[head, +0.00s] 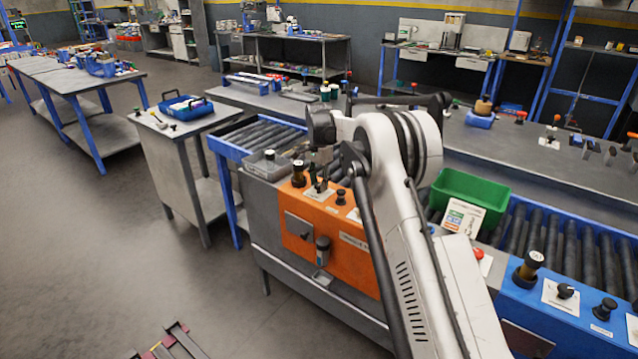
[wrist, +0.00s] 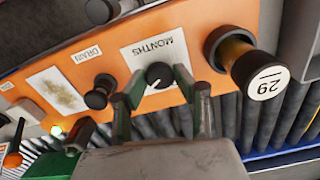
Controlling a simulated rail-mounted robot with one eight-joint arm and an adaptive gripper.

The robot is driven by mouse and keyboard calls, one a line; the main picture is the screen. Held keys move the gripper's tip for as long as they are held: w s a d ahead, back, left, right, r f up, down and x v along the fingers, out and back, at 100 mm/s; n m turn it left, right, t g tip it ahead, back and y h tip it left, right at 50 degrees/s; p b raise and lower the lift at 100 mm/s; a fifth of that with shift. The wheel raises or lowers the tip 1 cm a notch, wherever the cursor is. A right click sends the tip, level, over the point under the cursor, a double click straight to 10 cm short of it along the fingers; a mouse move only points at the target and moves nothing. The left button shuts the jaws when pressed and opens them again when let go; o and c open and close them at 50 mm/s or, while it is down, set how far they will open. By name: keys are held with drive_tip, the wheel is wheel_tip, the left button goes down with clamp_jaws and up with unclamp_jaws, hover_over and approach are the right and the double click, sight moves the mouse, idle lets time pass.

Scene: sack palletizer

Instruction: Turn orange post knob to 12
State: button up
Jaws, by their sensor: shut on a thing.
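The orange post (head: 300,225) stands at the middle of the bench line in the head view. Its orange top panel (wrist: 180,22) fills the upper wrist view. There a small black knob (wrist: 158,74) sits on a white plate (wrist: 150,54) marked MONTHS, upside down in this view. My gripper (wrist: 153,79) has its green-sided fingers on either side of this knob and is shut on it. The dial marks and pointer are too small or hidden to read. In the head view my gripper (head: 319,172) is small and dark over the panel.
A black-capped amber cylinder marked 29 (wrist: 262,78) stands close beside the fingers. On the other side is a black knob (wrist: 100,91) near the DRAIN label (wrist: 87,55). A green bin (head: 470,192) and a blue-framed roller conveyor (head: 255,135) flank the post.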

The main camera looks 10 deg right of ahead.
sight(319, 184)
drive_tip(key=o, duration=1.1)
drive_tip(key=shift+r, duration=0.15)
wheel_tip(319, 184, up, 12)
drive_tip(key=shift+f, duration=0.15)
